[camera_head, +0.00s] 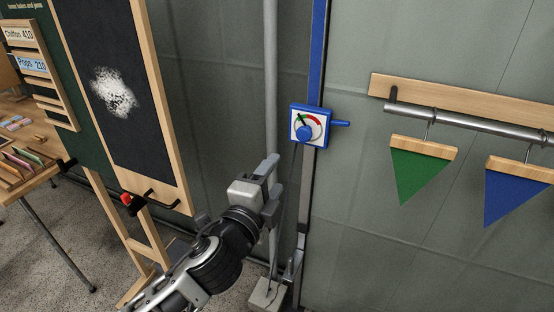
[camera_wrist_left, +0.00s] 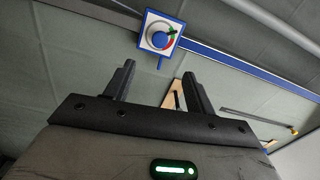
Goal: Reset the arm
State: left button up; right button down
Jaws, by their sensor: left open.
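My left gripper (camera_head: 272,172) reaches up from the bottom of the head view and stands in front of the grey wall, below a blue-and-white dial box. In the left wrist view its two dark fingers (camera_wrist_left: 157,88) are apart with nothing between them. The dial box (camera_head: 310,125) has a green and red scale, a blue knob and a blue lever at its right side. It also shows beyond the fingertips in the left wrist view (camera_wrist_left: 161,34), apart from them. My right gripper is in neither view.
A dark chalkboard (camera_head: 125,110) in a wooden frame stands at left, with a white chalk smudge. A table (camera_head: 28,165) is at far left. A grey pole (camera_head: 271,60) rises behind the gripper. Green (camera_head: 420,172) and blue (camera_head: 515,195) pennants hang from a rail at right.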

pick_arm(q)
jog(key=s+a+f+n+g+y, duration=0.1)
jog(key=s+a+f+n+g, duration=0.2)
jog(key=s+f+n, duration=0.6)
jog(key=s+a+f+n+g+y, duration=0.1)
jog(key=s+a+f+n+g, duration=0.3)
jog(key=s+f, duration=0.8)
notch_tip(320, 180, down, 5)
jog(key=a+n, duration=0.2)
jog(key=n, duration=0.2)
jog(key=shift+a+r+n+y, duration=0.15)
jog(key=shift+a+n+y, duration=0.25)
jog(key=shift+w, duration=0.1)
